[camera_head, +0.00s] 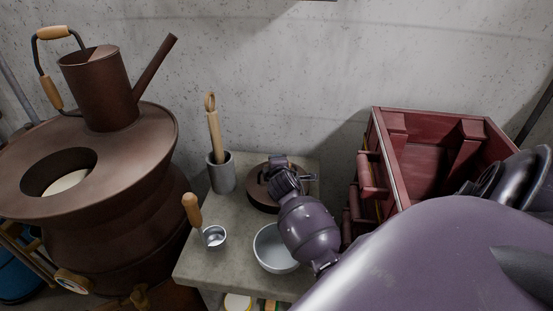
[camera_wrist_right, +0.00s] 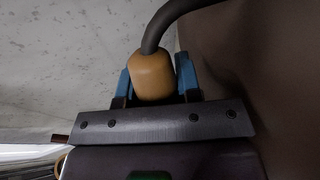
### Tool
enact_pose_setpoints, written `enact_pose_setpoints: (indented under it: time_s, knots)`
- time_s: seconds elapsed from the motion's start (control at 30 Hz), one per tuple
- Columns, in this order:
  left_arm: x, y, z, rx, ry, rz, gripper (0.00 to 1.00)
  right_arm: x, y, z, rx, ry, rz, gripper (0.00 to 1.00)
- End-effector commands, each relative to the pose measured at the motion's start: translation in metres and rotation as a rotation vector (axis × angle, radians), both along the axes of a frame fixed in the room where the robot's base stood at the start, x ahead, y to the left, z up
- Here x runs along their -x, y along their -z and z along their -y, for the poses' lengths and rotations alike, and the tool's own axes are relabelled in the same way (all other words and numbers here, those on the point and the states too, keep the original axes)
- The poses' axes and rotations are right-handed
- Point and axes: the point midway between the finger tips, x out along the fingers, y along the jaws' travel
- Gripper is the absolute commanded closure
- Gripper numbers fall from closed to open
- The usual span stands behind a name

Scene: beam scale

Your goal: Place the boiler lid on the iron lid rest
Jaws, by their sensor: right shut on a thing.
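The boiler lid (camera_head: 258,197) is a brown disc over the back of the grey stone table. My right gripper (camera_head: 275,172) is above it and partly covers it. In the right wrist view, the blue-padded fingers of my right gripper (camera_wrist_right: 156,78) are shut on the lid's wooden grip (camera_wrist_right: 152,76), which sits on a dark curved rod. The brown lid surface (camera_wrist_right: 235,70) fills the right side there. Thin dark bars (camera_head: 312,179) beside the gripper may be part of the iron lid rest; the rest is hidden. I cannot tell whether the lid touches it. My left gripper is out of view.
The brown boiler (camera_head: 150,150) stands at left with an open round hole and a spouted can (camera_head: 97,88) on top. The table holds a grey pot with a wooden-handled tool (camera_head: 222,175), a small ladle (camera_head: 214,236) and a bowl (camera_head: 270,252). A red drawer cabinet (camera_head: 378,140) stands right.

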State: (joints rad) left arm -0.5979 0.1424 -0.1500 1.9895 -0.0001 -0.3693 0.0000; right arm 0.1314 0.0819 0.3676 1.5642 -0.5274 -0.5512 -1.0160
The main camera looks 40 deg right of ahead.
Motion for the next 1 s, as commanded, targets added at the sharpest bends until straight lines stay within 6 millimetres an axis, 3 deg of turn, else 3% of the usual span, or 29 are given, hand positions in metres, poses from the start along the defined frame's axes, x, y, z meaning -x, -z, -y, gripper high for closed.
enact_pose_setpoints:
  time_s: [0.6, 0.63, 0.7, 0.8, 1.0]
  knots:
    - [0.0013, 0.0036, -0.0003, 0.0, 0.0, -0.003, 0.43, -0.0007, 0.0038, 0.0001, 0.001, -0.001, 0.003, 1.0]
    - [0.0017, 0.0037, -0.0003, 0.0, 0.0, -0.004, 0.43, -0.0007, 0.0038, 0.0001, 0.001, -0.001, 0.003, 0.65]
    - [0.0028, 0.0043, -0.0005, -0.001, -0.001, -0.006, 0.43, -0.0006, 0.0039, 0.0001, 0.001, -0.001, 0.003, 0.54]
    - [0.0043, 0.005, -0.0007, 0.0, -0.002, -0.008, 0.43, -0.0005, 0.0043, 0.0001, 0.001, -0.001, 0.002, 0.39]
    - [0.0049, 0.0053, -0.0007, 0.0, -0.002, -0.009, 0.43, -0.0002, 0.005, 0.0, 0.001, 0.0, 0.001, 0.38]
